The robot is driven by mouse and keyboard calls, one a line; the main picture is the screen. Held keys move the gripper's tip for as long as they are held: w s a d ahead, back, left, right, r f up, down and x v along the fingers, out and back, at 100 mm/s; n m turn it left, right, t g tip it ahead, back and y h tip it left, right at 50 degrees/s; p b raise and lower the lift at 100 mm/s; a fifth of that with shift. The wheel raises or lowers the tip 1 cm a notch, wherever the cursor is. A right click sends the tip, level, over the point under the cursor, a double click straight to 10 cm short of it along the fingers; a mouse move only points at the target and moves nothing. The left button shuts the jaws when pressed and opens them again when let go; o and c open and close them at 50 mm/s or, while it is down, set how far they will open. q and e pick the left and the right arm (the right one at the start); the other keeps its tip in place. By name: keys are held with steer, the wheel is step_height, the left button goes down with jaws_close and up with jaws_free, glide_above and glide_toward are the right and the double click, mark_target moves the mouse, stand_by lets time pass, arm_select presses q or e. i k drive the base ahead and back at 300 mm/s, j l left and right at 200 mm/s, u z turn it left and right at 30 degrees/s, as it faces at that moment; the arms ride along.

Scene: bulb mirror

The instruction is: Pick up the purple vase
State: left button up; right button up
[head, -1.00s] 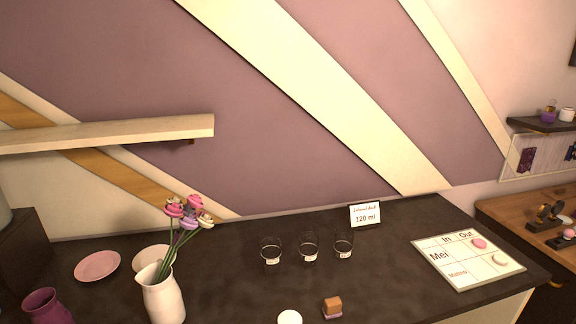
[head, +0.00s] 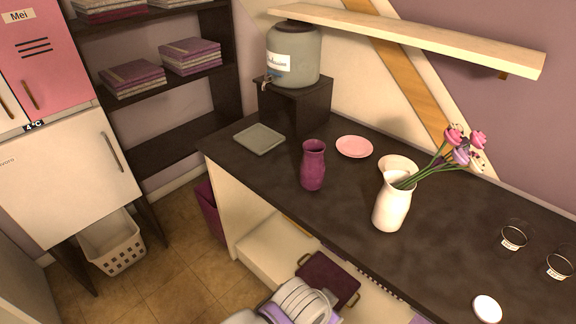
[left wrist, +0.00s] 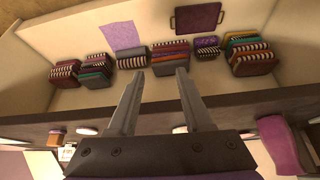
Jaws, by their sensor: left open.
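The purple vase (head: 313,167) stands upright on the dark counter (head: 290,205), near its front edge and left end. In the left wrist view, a purple shape (left wrist: 280,142) at the lower right looks like the same vase, partly cut off. My left gripper (left wrist: 157,73) is open with nothing between its fingers. It points at the shelf space under the counter, apart from the vase. In the head view only part of my arm shows at the bottom, with no fingers visible. My right gripper is in neither view.
A white vase with flowers (head: 391,208) stands right of the purple vase. A pink plate (head: 354,147) and a grey-green tray (head: 259,138) lie nearby. A dispenser (head: 293,58) stands behind. Below the counter are a purple tray (head: 328,280) and several folded cloths (left wrist: 168,55).

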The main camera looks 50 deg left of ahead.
mark_target(312, 167)
steer(key=u, duration=1.45)
